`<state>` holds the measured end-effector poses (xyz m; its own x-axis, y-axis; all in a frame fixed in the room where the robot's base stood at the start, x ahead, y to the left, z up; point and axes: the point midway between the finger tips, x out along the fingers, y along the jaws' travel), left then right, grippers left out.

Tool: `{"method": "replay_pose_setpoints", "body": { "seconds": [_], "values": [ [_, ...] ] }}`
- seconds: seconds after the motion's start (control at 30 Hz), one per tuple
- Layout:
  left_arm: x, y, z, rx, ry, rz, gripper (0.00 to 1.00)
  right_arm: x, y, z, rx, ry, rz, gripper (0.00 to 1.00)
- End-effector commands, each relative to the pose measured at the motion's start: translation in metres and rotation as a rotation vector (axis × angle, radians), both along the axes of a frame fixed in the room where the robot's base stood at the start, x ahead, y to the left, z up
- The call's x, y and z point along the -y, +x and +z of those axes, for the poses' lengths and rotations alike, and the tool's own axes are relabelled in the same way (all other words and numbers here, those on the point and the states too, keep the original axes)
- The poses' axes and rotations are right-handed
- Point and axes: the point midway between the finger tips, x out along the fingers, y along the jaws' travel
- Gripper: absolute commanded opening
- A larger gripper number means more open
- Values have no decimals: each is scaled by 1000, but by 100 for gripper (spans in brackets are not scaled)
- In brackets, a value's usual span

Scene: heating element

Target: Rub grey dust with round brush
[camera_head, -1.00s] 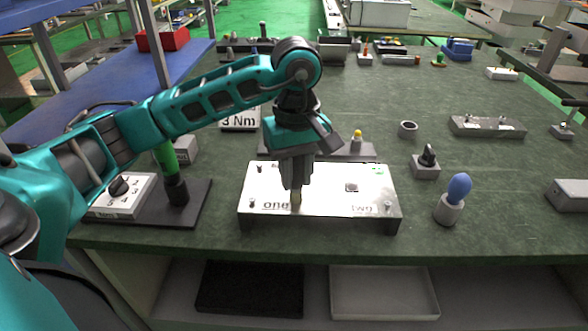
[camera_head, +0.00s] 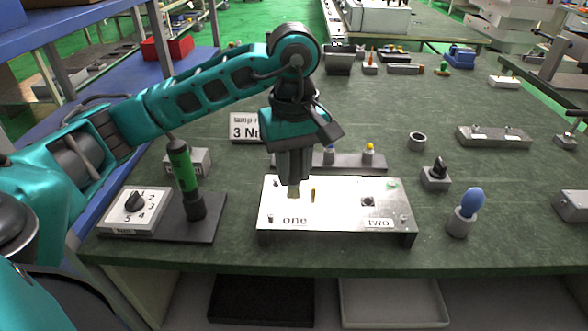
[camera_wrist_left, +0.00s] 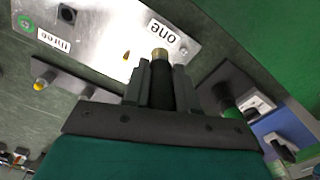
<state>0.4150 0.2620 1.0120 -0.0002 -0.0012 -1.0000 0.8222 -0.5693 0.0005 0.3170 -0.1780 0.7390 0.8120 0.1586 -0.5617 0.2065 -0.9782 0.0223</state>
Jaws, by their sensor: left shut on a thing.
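My left gripper (camera_head: 293,183) points down over the metal plate (camera_head: 340,222), near its "one" label. It is shut on the round brush (camera_wrist_left: 160,66), a dark cylinder with a tan tip, also seen just below the fingers in the head view (camera_head: 293,192). In the wrist view the tip lies over the plate (camera_wrist_left: 110,28); I cannot tell whether it touches. A narrow brownish mark (camera_head: 313,195) shows on the plate just right of the brush tip. I cannot make out grey dust clearly. My right gripper is not in view.
A numbered dial box (camera_head: 135,212) and a green-handled tool (camera_head: 185,172) stand left of the plate. A blue-topped object in a grey holder (camera_head: 460,222) and a black-knobbed block (camera_head: 436,180) stand right. A rack (camera_head: 345,159) lies behind.

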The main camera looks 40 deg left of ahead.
Motion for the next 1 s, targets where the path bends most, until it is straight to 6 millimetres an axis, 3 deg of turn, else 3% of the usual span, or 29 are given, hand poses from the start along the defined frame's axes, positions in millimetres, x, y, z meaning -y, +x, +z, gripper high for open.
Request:
{"method": "replay_pose_setpoints", "body": {
  "seconds": [0.33,1.0],
  "values": [
    [1,-3,31,2,0,7,0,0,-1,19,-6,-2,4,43],
    [3,-3,29,0,-1,-23,0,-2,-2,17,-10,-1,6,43]
  ]
}}
